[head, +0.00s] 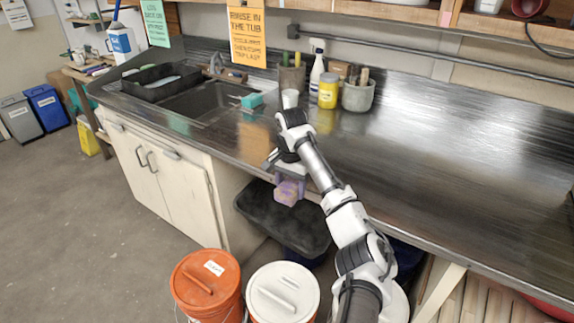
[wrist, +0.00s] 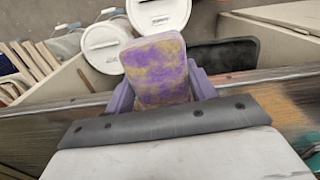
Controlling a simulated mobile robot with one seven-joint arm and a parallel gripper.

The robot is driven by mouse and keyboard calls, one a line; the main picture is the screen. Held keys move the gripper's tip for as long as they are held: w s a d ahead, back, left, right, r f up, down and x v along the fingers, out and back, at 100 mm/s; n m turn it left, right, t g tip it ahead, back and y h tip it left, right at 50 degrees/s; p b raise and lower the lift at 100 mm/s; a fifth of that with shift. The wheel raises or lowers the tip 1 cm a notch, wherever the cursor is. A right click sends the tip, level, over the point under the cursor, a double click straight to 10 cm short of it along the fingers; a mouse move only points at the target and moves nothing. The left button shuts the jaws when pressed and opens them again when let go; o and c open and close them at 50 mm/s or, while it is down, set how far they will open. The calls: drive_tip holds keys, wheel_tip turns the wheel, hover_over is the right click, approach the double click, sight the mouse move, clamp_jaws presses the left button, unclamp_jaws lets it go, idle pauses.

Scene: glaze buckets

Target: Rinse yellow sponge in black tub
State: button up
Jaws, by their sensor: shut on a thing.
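My gripper (head: 290,186) has purple fingers and is just past the counter's front edge, pointing down. It is shut on the yellow sponge (wrist: 157,68), which is blotched with purple stain. The sponge shows small in the head view (head: 286,193). The black tub (head: 258,212) stands low, below the counter edge, and the sponge appears above it in the head view. In the wrist view the tub (wrist: 236,58) lies behind and to the right of the sponge. The height gap between sponge and tub is hard to judge.
The steel counter (head: 440,140) edge runs close to my gripper. An orange lidded bucket (head: 207,285) and a white lidded bucket (head: 283,295) stand on the floor in front. A teal sponge (head: 252,100) lies by the sink (head: 205,100). A sign (head: 247,37) reads "rinse in the tub".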

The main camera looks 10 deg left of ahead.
drive_tip(key=s+d+f+n, duration=0.1)
drive_tip(key=s+d+f, duration=0.3)
drive_tip(key=f, duration=1.1)
drive_tip(key=s+d+f+n, duration=0.1)
drive_tip(key=s+d+f, duration=0.3)
drive_tip(key=s+f, duration=0.7)
drive_tip(key=s+d+f+n, duration=0.2)
drive_tip(key=s+f, duration=0.6)
drive_tip(key=f, duration=1.3)
drive_tip(key=shift+d, duration=1.2)
drive_tip(key=shift+s+f, duration=0.1)
